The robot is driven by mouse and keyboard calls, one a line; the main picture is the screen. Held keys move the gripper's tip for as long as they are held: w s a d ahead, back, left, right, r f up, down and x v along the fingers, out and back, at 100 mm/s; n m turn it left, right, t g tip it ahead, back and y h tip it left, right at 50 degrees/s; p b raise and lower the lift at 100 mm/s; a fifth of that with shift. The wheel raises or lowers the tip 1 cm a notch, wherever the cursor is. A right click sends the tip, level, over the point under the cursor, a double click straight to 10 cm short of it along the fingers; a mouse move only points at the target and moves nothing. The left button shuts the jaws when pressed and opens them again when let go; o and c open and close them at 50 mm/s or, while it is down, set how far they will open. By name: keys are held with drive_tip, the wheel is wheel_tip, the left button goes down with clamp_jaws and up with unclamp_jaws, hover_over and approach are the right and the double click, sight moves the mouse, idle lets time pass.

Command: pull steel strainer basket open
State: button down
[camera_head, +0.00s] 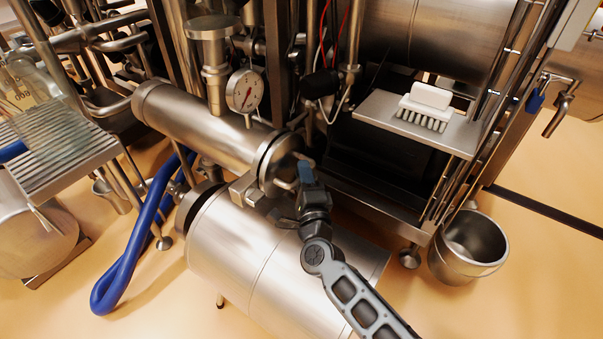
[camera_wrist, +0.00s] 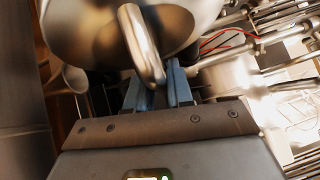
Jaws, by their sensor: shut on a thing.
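The steel strainer (camera_head: 215,132) is a horizontal cylinder in the middle left of the head view, with a round end cap (camera_head: 276,164) facing my arm. A curved steel handle stands out from this cap; it shows large in the wrist view (camera_wrist: 142,45). My gripper (camera_head: 306,172) is at the cap, with its blue fingers (camera_wrist: 160,90) shut on the handle. The fingers hide part of the handle's lower end. The cap sits at the strainer's end, and I cannot tell whether there is a gap behind it.
A large steel cylinder (camera_head: 250,255) lies below the strainer. A dial gauge (camera_head: 244,92) stands just above it. A shelf (camera_head: 385,112) with a white brush (camera_head: 426,105) is at right, and a steel bucket (camera_head: 470,247) stands on the floor. A blue hose (camera_head: 135,250) loops at left.

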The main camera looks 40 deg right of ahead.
drive_tip(key=s+d+b, duration=0.3)
drive_tip(key=s+d, duration=0.1)
drive_tip(key=s, duration=0.9)
drive_tip(key=s+d+b, duration=0.3)
drive_tip(key=s+d, duration=0.1)
drive_tip(key=s, duration=0.9)
drive_tip(key=shift+s+d, duration=0.25)
drive_tip(key=shift+d, duration=0.05)
drive_tip(key=c, duration=1.1)
unclamp_jaws()
drive_tip(key=p+v, duration=0.1)
drive_tip(key=v, duration=0.7)
